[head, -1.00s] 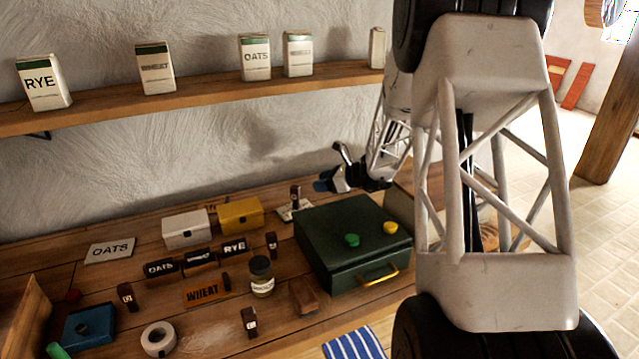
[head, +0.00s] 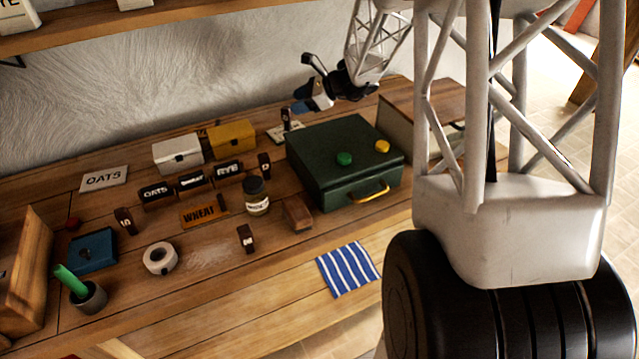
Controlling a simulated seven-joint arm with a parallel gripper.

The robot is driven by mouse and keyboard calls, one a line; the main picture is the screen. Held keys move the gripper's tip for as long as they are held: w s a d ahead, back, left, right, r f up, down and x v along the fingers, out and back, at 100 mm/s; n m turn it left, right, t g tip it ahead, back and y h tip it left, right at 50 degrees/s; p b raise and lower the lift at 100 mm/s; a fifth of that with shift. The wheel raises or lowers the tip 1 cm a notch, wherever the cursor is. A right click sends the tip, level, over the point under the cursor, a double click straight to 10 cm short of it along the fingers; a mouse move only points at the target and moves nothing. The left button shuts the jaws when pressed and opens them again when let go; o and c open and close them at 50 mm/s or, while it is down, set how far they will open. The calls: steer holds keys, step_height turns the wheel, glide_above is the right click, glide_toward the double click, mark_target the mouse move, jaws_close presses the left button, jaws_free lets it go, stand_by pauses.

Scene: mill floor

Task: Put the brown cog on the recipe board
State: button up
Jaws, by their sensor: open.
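I cannot pick out a brown cog for certain in the head view. Several small dark brown pieces with pale marks stand on the bench, one at front centre (head: 246,238), one at left (head: 125,221) and one at the back on a white card (head: 287,117). I cannot tell for certain which thing is the recipe board. My gripper (head: 303,84) is open, with nothing seen between its fingers. It hangs in the air over the back of the bench, near the wall, above and slightly right of the white card. Its bluish fingertip points left and down.
A green box (head: 335,165) with green and yellow knobs stands right of centre. A striped cloth (head: 348,268) lies at the front.

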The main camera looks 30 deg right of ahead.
steer(key=s+a+r+n+g+h, duration=0.2)
steer(key=s+a+r+n, duration=0.2)
steer(key=s+a+n, duration=0.45)
steer(key=s+a+r+n+g+h, duration=0.1)
steer(key=s+a+r+n+g, duration=0.3)
steer(key=s, duration=0.8)
steer(key=s+a+r+n+t+h, duration=0.1)
steer(key=s+n+h, duration=0.5)
steer(key=s, duration=1.6)
steer(key=a+n, duration=0.1)
steer(key=n, duration=0.3)
steer(key=shift+a+r+h, duration=0.15)
steer(key=shift+r+h, duration=0.25)
